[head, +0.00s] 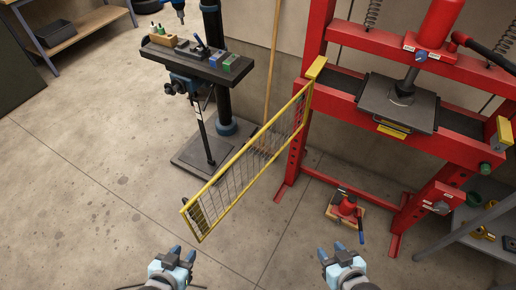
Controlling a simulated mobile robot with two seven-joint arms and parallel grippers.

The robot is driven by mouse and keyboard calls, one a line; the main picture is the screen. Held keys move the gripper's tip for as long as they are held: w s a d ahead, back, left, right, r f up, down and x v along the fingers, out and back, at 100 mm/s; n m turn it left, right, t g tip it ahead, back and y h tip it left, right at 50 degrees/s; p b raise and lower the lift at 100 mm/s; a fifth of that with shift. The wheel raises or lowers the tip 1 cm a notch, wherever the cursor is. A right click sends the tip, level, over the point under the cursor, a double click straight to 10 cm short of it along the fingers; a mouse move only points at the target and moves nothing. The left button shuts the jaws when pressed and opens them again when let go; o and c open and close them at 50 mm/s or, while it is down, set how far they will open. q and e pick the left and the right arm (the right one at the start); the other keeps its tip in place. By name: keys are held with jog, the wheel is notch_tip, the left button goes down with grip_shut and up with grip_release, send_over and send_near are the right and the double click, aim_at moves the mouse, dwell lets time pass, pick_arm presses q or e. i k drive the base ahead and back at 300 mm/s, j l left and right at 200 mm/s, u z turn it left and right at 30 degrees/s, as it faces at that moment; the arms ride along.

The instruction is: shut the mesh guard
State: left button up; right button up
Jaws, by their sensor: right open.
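The mesh guard (240,172) is a yellow-framed panel of thin wire. It is hinged at the left post of the red press frame (310,110) and stands swung out towards me and to the left, away from the front of the press. Its free end is low and left of centre. My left gripper (182,250) is at the bottom, a little below and left of that free end, open and empty, apart from the guard. My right gripper (341,247) is at the bottom right of centre, open and empty, well apart from the guard.
A drill press (190,65) stands behind the guard on the left. A small red jack (347,205) sits on the floor under the press, just beyond my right gripper. A shelf with parts (480,235) is at the right. The floor at left is clear.

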aim_at(192, 205)
jog(key=i+j+z, duration=0.1)
jog(key=j+z, duration=0.2)
jog(key=j, duration=0.15)
jog(key=j+z, duration=0.3)
jog(key=j, duration=0.15)
jog(key=i+j+z, duration=0.15)
jog(key=j+z, duration=0.15)
jog(key=j, duration=0.2)
jog(key=i+j+z, duration=0.1)
jog(key=j+z, duration=0.25)
jog(key=j, duration=0.15)
